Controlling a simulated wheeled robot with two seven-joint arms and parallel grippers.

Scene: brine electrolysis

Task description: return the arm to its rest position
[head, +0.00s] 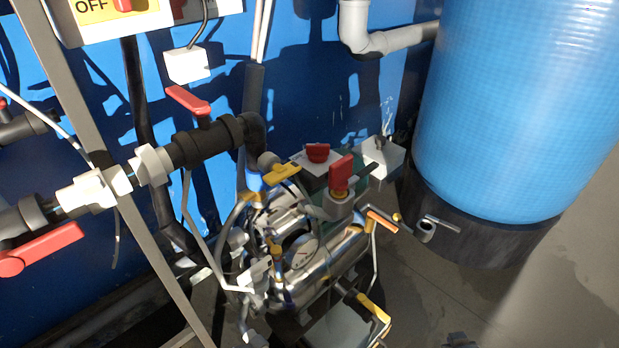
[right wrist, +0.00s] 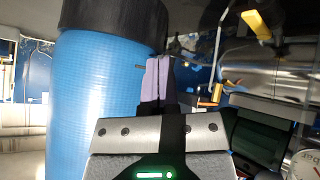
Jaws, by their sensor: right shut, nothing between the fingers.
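My right gripper (right wrist: 156,78) shows in the right wrist view with its two purple fingers together, empty. It appears in front of the large blue tank (right wrist: 98,95) and its black base, with metal pipework just to the right. I cannot make out a touch between the fingers and anything.
In the head view the blue tank (head: 520,100) stands at the right. A metal pump assembly with a gauge (head: 300,252) and yellow-handled valves fills the middle. Pipes with a red-handled valve (head: 188,100) and a grey post (head: 110,170) stand at the left. Bare floor (head: 560,290) shows lower right.

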